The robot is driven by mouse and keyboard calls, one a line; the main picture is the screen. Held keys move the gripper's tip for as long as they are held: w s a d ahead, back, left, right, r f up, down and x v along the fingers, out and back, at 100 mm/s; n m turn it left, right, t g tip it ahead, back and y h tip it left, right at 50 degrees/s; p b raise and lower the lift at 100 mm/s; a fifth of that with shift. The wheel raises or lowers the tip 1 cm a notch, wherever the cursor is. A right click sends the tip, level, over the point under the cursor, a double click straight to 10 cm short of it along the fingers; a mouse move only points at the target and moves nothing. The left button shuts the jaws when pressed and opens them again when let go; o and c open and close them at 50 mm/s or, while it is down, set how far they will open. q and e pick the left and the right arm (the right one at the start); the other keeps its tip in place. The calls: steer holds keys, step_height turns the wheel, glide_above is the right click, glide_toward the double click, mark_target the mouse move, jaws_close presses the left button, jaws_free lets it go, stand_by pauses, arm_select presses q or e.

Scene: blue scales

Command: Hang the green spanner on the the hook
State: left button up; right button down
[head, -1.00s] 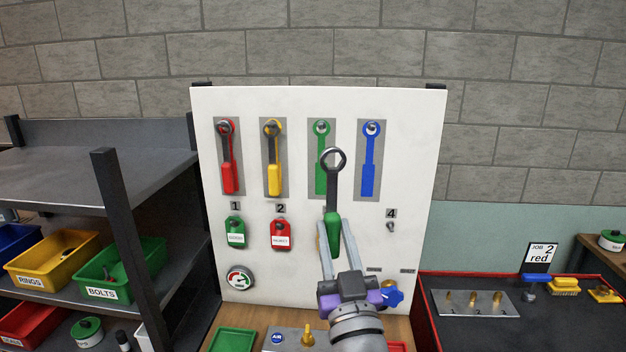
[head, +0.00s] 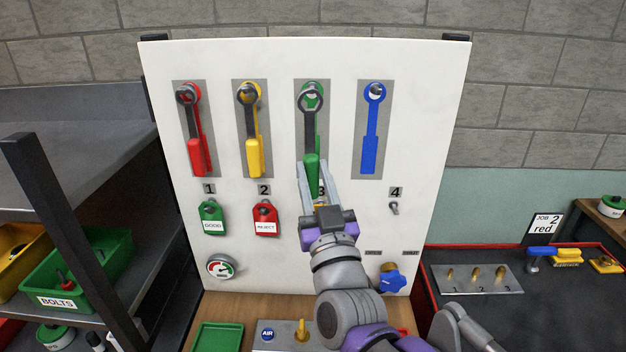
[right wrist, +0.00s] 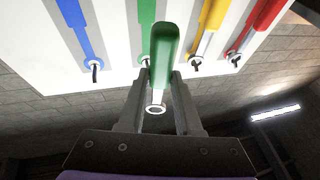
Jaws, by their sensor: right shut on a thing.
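The green spanner (head: 312,176) is upright in front of the white board (head: 355,215), its dark ring end up. My right gripper (head: 316,172) is shut on its green handle. The spanner overlaps the green painted outline (head: 318,92) on the third grey panel. Its ring appears in front of the top of that outline; the hook there is mostly hidden, and I cannot tell whether the ring is around it. In the right wrist view the green handle (right wrist: 164,58) stands between the fingers (right wrist: 160,80). My left gripper is not in view.
Red (head: 200,155) and yellow (head: 253,156) spanners hang to the left; the blue outline (head: 371,135) to the right has an empty hook. Below are green (head: 212,218) and red (head: 265,218) tags, a gauge (head: 221,267) and a blue knob (head: 391,279). A shelf (head: 75,130) stands left.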

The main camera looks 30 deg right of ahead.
mark_target(317, 183)
steer(key=shift+w+d+f, duration=0.1)
steer(key=shift+w+d, duration=0.3)
steer(key=shift+w, duration=0.3)
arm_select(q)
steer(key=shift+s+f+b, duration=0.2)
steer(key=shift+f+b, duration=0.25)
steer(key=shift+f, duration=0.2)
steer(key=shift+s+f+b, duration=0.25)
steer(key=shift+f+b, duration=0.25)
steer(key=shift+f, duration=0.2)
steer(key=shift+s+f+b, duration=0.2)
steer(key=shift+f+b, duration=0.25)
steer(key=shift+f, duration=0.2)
arm_select(e)
steer(key=w+d+f, duration=0.1)
steer(key=w+d, duration=0.3)
steer(key=w, duration=0.3)
steer(key=shift+d, duration=0.15)
steer(key=c, duration=0.5)
jaws_free()
